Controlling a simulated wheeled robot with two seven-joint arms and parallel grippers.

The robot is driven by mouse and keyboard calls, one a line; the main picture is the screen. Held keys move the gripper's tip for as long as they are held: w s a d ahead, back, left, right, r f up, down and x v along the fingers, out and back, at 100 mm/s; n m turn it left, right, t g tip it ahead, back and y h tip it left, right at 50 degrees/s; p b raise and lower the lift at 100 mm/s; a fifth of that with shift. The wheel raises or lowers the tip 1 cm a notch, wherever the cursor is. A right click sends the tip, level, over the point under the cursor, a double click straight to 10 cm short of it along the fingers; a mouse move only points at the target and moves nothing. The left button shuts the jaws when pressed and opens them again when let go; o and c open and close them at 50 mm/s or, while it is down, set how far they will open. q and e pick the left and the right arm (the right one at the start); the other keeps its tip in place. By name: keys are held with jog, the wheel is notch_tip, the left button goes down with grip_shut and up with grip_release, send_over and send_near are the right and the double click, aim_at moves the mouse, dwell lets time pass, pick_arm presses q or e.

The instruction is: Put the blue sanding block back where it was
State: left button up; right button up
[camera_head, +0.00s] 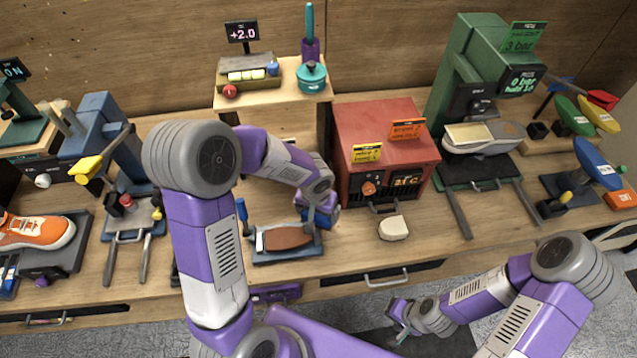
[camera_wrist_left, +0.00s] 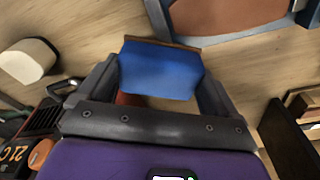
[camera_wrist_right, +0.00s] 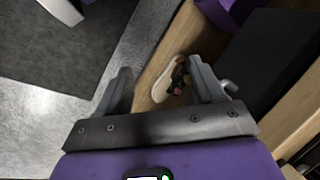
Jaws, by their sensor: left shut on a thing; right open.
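In the left wrist view, the blue sanding block (camera_wrist_left: 160,70) sits between the two fingers of my left gripper (camera_wrist_left: 158,88), which is shut on it. A thin brown edge shows along the block's far side. In the head view my left gripper (camera_head: 322,212) is low over the bench, just right of the blue holder (camera_head: 287,258) with a brown sole piece (camera_head: 287,238). Whether the block touches the bench cannot be told. My right gripper (camera_head: 398,318) is open and empty, below the bench's front edge; it also shows in the right wrist view (camera_wrist_right: 160,88).
A red heater box (camera_head: 388,150) stands right of my left gripper, with a cream block (camera_head: 393,228) in front of it. A wooden shelf (camera_head: 262,98) stands behind. A green press (camera_head: 470,70) with a shoe is further right. An orange sneaker (camera_head: 38,232) lies far left.

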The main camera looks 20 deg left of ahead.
jog(key=o, duration=0.4)
jog(key=shift+w+d+r+p, duration=0.1)
jog(key=shift+r+p, duration=0.65)
jog(key=shift+r, duration=0.2)
pick_arm(q)
jog(key=w+a+r+n+p, duration=0.2)
jog(key=w+a+r+n, duration=0.3)
jog(key=w+a, duration=0.4)
pick_arm(e)
jog(key=shift+o, duration=0.6)
jog(key=shift+r, duration=0.85)
pick_arm(q)
jog(key=shift+n+y, duration=0.4)
jog(key=f, duration=0.1)
jog(key=a+f, duration=0.1)
jog(key=f, duration=0.1)
jog(key=a+f, duration=0.1)
jog(key=f, duration=0.1)
jog(key=shift+s+a+f+b, duration=0.1)
jog(key=shift+s+f+b, duration=0.1)
jog(key=shift+s+b, duration=0.15)
notch_tip(320, 180, down, 4)
jog(key=shift+r, duration=0.25)
jog(key=shift+f, duration=0.3)
pick_arm(e)
jog(key=shift+f, duration=0.3)
jog(key=shift+f, duration=0.1)
